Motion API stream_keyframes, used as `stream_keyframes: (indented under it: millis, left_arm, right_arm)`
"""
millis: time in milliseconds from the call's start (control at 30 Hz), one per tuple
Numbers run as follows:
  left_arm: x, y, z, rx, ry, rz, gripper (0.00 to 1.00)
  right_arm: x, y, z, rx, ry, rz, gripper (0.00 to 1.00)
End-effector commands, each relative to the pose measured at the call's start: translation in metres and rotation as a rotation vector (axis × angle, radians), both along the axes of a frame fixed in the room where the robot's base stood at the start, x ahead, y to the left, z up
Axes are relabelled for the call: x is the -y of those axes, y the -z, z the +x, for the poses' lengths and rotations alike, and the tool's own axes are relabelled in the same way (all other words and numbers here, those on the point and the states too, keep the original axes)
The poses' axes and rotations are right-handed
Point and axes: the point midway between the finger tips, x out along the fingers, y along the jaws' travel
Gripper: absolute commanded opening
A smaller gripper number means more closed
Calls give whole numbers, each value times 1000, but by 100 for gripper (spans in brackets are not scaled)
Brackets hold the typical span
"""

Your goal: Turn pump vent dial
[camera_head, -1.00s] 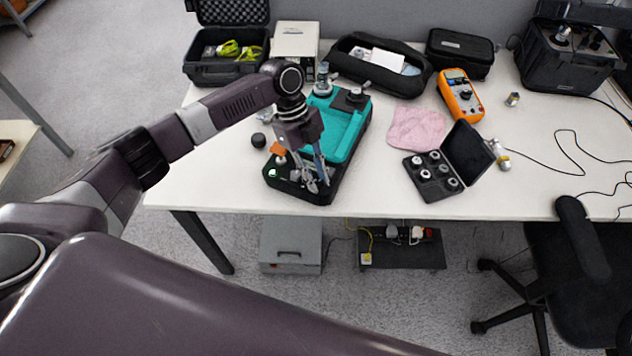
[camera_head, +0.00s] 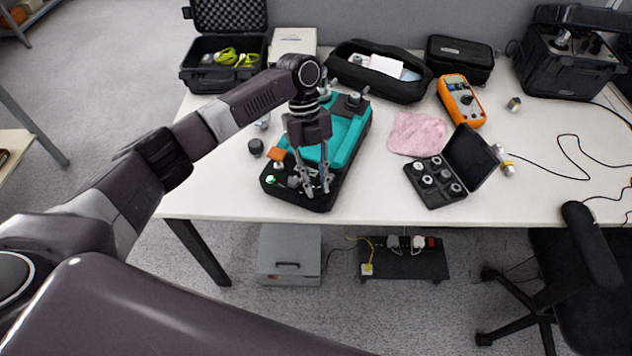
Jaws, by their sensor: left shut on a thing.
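The pump is a teal and black unit (camera_head: 345,150) lying near the front edge of the white table. Its black front panel (camera_head: 275,190) carries a small green light and small knobs. My left gripper (camera_head: 319,190) comes down from above, with its fingertips at the right part of this panel. It is shut on a small part there, which looks like the vent dial; the fingers mostly hide it. My right gripper is not in view.
An open black case of small metal parts (camera_head: 425,195), a pink cloth (camera_head: 416,133) and an orange multimeter (camera_head: 460,100) lie to the right. A dark round knob (camera_head: 256,147) sits left of the pump. Black cases line the back. The front right table is clear.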

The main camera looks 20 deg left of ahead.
Motion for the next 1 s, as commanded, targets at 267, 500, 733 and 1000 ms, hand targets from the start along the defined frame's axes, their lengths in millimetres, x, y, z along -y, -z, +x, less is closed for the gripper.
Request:
stream_keyframes:
  millis: [267,500,733,1000]
  left_arm:
    - [0,-1,1,1,0,0,22]
    - [0,0,0,1,-1,0,35]
    - [-1,-4,2,1,-1,0,35]
    - [-12,-48,17,4,-2,-2,35]
  right_arm:
    - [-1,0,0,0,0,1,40]
    - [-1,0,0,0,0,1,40]
    - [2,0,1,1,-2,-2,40]
    - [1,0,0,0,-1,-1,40]
